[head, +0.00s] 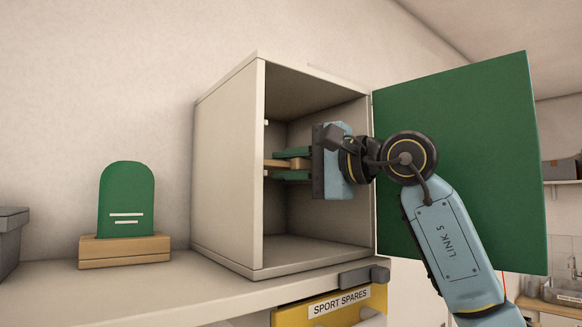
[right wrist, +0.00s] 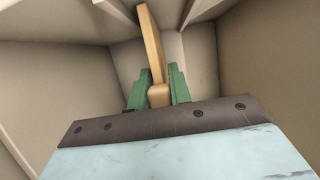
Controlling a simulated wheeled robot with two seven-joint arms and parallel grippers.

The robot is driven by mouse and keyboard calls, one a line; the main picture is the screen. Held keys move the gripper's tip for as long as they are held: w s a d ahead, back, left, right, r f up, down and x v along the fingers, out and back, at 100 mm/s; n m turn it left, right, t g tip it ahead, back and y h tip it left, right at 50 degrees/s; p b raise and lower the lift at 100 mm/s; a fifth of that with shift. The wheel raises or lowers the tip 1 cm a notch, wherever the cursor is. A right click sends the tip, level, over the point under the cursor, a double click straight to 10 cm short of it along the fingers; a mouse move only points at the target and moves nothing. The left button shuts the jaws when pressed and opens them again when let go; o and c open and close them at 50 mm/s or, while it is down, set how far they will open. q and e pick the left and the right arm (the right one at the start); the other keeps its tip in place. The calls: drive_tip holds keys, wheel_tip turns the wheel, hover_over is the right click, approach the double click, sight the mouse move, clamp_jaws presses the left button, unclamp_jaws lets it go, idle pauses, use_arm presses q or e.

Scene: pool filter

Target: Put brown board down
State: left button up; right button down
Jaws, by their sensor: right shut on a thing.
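The brown board (head: 277,163) is a thin tan piece inside the open cabinet. It also shows in the right wrist view (right wrist: 152,45), pointing away from the gripper. In the right wrist view the fingers (right wrist: 158,92) close on the board's near end. My left gripper is not in view.
The white cabinet (head: 228,170) stands on a shelf, its green door (head: 460,160) swung open to the right. A green plaque on a wooden base (head: 125,250) stands left of it. The cabinet floor looks clear.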

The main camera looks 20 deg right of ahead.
drive_tip(key=shift+s, duration=0.45)
drive_tip(key=shift+w+f, duration=0.2)
drive_tip(key=shift+f+b, duration=0.3)
drive_tip(key=shift+b, duration=0.05)
drive_tip(key=c, duration=1.3)
unclamp_jaws()
drive_tip(key=shift+r, duration=0.15)
